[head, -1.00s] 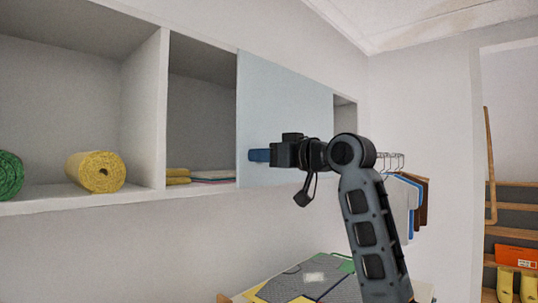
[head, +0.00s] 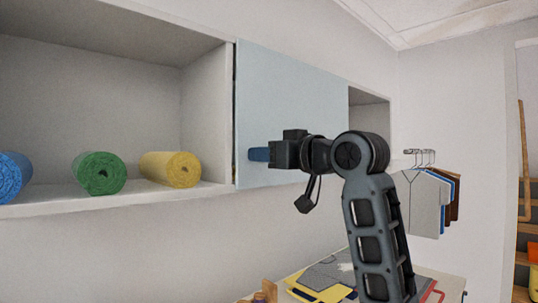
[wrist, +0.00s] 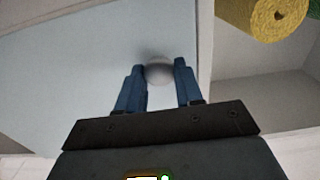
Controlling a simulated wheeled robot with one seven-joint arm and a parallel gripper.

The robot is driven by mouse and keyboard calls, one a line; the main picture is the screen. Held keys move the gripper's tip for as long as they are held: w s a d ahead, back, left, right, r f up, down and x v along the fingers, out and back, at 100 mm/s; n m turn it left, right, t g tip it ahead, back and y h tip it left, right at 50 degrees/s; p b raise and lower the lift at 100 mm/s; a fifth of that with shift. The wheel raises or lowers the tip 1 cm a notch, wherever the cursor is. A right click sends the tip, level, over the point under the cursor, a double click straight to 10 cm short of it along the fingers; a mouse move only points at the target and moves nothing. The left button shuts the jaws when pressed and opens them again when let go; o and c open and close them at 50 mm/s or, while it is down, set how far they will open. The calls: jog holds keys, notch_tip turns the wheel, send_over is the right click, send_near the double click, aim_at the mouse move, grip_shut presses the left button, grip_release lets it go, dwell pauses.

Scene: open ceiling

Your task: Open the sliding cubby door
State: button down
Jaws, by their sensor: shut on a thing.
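The sliding cubby door (head: 295,110) is a pale blue-grey panel across the wall cubby. Its left edge lies at the upright divider beside the left compartment. An opening (head: 368,125) shows past its right edge. My gripper (head: 257,154) is at the door's lower left, its blue fingers against the panel. In the wrist view my gripper (wrist: 159,70) is shut on a round pale knob (wrist: 158,71) on the door (wrist: 70,65), one finger on each side of it.
The left cubby compartment holds rolled mats in blue (head: 12,178), green (head: 98,172) and yellow (head: 170,168). Shirts hang on a rail (head: 430,195) at the right. A table with flat items (head: 330,278) stands below my arm.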

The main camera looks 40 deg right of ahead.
jog(key=c, duration=0.8)
grip_release()
jog(key=shift+o, duration=0.2)
jog(key=s+b, duration=0.1)
jog(key=s, duration=0.6)
jog(key=shift+s+d+b, duration=0.15)
jog(key=shift+s+b, duration=0.15)
jog(key=shift+s, duration=0.1)
jog(key=shift+f, duration=0.1)
